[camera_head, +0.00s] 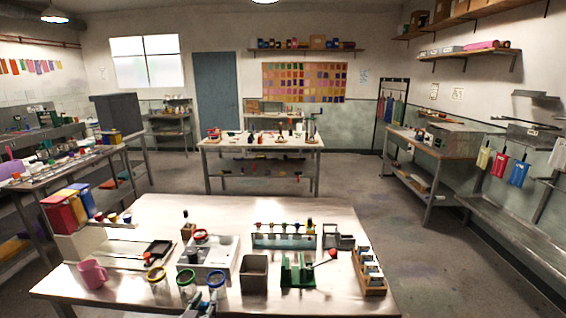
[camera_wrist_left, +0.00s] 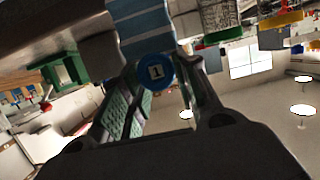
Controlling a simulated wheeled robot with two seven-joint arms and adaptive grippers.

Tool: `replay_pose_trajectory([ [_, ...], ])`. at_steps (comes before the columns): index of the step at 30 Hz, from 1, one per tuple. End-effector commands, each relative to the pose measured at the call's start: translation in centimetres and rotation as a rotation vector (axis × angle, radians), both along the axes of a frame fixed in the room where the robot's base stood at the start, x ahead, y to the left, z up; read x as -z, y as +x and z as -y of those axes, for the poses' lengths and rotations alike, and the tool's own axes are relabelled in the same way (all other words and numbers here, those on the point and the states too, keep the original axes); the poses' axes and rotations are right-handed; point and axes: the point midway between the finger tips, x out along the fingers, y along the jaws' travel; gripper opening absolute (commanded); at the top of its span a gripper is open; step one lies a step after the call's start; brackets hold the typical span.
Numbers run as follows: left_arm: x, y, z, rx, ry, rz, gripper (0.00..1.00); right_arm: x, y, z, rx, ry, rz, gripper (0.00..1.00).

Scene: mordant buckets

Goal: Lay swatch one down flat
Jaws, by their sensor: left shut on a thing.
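In the left wrist view, a pale and darker blue banded strip (camera_wrist_left: 148,33) with a round blue tag marked 1 (camera_wrist_left: 155,72) sits at my left gripper (camera_wrist_left: 162,78); it looks like swatch one. The gripper is shut on it, and the strip extends away past the fingertips. In the head view my left gripper (camera_head: 207,301) is at the front edge of the near table (camera_head: 120,224), close to a blue-rimmed jar (camera_head: 217,281). I cannot make out the swatch there. My right gripper is in neither view.
Yellow-rimmed (camera_head: 156,276) and green-rimmed (camera_head: 186,280) jars stand left of the blue-rimmed one. A grey square container (camera_head: 254,274), a green stand (camera_head: 298,270) and a wooden rack (camera_head: 369,272) stand to the right. A pink mug (camera_head: 92,274) is at left.

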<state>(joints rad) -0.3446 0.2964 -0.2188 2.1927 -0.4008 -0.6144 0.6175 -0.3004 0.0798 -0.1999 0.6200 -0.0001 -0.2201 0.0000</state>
Motion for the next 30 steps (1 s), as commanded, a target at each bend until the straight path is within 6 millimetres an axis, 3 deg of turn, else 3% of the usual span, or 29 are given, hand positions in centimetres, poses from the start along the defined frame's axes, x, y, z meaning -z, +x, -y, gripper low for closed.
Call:
replay_pose_trajectory([
  [6,3.1,-2.2,0.1,-0.007,-0.002,-0.005,0.12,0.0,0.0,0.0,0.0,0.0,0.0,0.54],
  [12,4.7,-3.5,0.1,-0.007,-0.002,-0.002,0.12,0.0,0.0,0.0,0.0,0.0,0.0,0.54],
  [30,5.1,-3.9,0.2,-0.006,-0.001,0.0,0.12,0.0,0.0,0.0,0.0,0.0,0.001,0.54],
])
